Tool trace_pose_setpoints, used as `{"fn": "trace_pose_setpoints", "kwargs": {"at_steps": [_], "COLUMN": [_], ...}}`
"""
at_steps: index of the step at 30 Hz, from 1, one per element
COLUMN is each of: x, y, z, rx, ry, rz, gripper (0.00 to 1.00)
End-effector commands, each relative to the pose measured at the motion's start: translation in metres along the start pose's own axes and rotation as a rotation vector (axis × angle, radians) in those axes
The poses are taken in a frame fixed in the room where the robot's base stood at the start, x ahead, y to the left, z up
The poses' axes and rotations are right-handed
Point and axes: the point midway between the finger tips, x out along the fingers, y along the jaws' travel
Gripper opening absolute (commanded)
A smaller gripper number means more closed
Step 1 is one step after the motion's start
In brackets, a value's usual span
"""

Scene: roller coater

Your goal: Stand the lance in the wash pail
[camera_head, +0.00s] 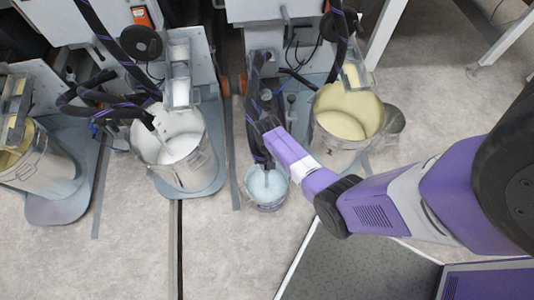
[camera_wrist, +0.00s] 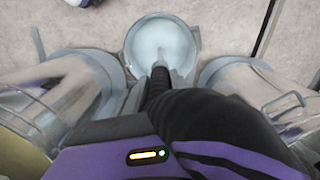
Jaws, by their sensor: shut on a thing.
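The wash pail (camera_head: 268,206) is a small pail of pale blue-white liquid on the floor, below the middle of the head view. In the wrist view its round rim (camera_wrist: 128,48) is at the top. My gripper (camera_head: 263,128) is above the pail and shut on the lance, near its dark hose. The pale lance tip (camera_wrist: 160,57) shows over the pail's opening and appears to reach into the liquid. It also shows faintly in the head view (camera_head: 266,177). The dark hose and my wrist hide most of the lance and the jaws.
A metal drum of cream paint (camera_head: 347,112) stands close right of the pail, and a drum of white paint (camera_head: 185,160) to its left. Another drum (camera_head: 45,165) is at far left. Dark hoses hang from the machines behind. Floor in front is clear.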

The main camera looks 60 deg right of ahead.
Motion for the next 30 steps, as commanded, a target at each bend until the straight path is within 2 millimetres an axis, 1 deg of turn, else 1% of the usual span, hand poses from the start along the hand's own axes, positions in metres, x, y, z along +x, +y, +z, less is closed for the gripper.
{"fn": "trace_pose_setpoints", "kwargs": {"at_steps": [10,11,12,14,15,24,26,29,30], "x": [0.010,0.009,0.008,0.008,0.008,0.007,0.003,-0.011,-0.018], "y": [0.000,0.000,0.000,0.000,0.000,0.000,0.000,0.000,0.000], "z": [-0.001,-0.001,-0.001,-0.001,-0.001,0.001,0.000,0.000,-0.001], "rx": [0.000,0.000,0.000,0.000,0.000,0.000,0.000,0.000,-0.001], "ry": [0.002,0.002,0.002,0.001,0.001,-0.001,0.000,0.001,0.003], "rz": [0.000,0.000,0.000,0.000,0.000,0.000,0.000,0.000,0.000], "gripper": [0.00,0.33,0.41,0.52,0.54,0.54,0.54,0.54,0.54]}}
